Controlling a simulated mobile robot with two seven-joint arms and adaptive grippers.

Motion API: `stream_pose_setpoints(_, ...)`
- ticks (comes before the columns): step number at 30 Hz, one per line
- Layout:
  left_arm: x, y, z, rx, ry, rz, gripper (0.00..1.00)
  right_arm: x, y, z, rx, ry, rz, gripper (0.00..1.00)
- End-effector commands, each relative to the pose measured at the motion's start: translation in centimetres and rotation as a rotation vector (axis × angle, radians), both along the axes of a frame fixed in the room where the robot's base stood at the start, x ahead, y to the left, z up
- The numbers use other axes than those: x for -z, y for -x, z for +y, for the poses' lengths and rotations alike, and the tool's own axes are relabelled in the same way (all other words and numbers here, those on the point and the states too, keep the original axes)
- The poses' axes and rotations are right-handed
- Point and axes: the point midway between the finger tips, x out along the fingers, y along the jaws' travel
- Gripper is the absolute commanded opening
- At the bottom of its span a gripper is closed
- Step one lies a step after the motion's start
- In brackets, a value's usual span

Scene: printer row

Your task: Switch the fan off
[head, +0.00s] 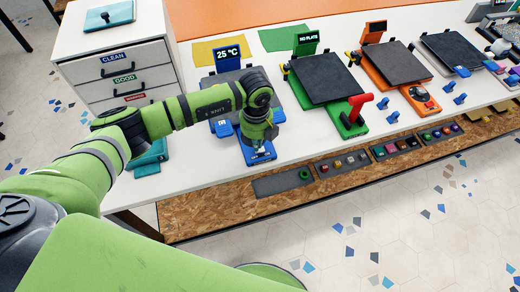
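The blue printer (222,128) stands at the left of the row with a display (229,54) reading 25 °C. Its blue front panel (248,158) carries a small pale part and a label too small to read. My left gripper (262,151) points down over this panel, very close to it or touching. My arm and wrist hide much of the printer and the panel. I cannot tell whether the fingers are open or shut. I cannot make out a fan or tell which control is its switch. My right gripper is not in view.
A green printer (325,82) with a red lever (357,106) stands right of the blue one. An orange printer (396,64) and a grey-bedded one (455,52) follow. A white drawer cabinet (90,45) stands left. Several small blue parts (392,117) lie near the white table's front edge.

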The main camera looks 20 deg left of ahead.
Motion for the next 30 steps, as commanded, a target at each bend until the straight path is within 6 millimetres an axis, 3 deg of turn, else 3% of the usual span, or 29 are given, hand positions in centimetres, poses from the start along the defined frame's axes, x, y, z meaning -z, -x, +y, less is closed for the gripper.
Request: stream_pose_setpoints(30, 1.7, 0.0, 0.0, 0.0, 0.001, 0.001, 0.0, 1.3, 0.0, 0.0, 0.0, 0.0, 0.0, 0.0)
